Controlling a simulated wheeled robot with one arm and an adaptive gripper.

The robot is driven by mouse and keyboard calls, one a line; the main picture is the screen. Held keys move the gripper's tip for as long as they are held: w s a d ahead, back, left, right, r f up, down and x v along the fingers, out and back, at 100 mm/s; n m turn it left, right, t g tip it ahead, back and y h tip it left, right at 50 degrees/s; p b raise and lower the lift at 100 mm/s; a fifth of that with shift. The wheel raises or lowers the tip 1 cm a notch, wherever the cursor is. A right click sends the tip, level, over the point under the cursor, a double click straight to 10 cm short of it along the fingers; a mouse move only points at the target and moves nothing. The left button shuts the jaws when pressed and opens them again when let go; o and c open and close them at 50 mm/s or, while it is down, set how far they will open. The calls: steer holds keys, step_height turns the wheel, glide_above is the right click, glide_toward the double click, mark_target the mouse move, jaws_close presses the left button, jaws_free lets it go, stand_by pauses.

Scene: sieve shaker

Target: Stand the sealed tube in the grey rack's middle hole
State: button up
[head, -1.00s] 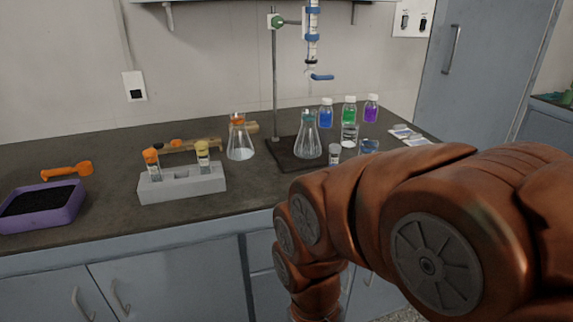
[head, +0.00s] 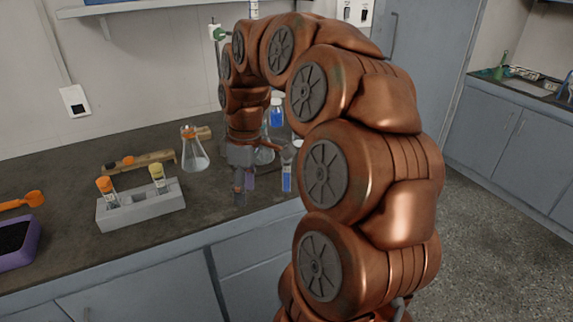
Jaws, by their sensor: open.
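The grey rack (head: 150,211) stands on the bench at the left of the head view. An orange-capped tube (head: 107,188) stands in its left hole and a yellow-capped tube (head: 157,178) in its right hole. The middle hole holds no tube. My gripper (head: 264,185) points down over the bench to the right of the rack, fingers spread apart, with nothing clearly held. I cannot make out the sealed tube for certain; the small capped vessel seen earlier on this part of the bench is hidden by my gripper or arm.
An orange-stoppered flask (head: 193,155) stands between rack and gripper, further back. A wooden piece (head: 140,161) lies behind the rack. A blue bottle (head: 277,113) is partly hidden behind my arm. A purple tray (head: 18,245) and orange scoop (head: 22,201) are at far left.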

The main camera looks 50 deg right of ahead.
steer(key=shift+n+t, duration=0.5)
steer(key=shift+t, duration=0.1)
steer(key=d+r+p, duration=0.1)
steer(key=d, duration=0.4)
steer(key=d+r+p, duration=0.1)
steer(key=d+r, duration=0.1)
steer(key=d, duration=0.3)
steer(key=w+d+r+p, duration=0.1)
steer(key=d+r, duration=0.1)
steer(key=d, duration=0.3)
steer(key=shift+w+d, duration=0.1)
steer(key=shift+d, duration=0.3)
steer(key=p, duration=0.2)
glide_above(285, 191)
steer(key=shift+w+d+f, duration=0.1)
steer(key=shift+d+f, duration=0.05)
steer(key=shift+f, duration=1.2)
steer(key=shift+w+d+f, duration=0.1)
steer(key=shift+f, duration=1.2)
steer(key=shift+w+d+f, duration=0.1)
steer(key=shift+d+f, duration=0.05)
steer(key=shift+f, duration=1.2)
steer(key=shift+r, duration=0.1)
jaws_close()
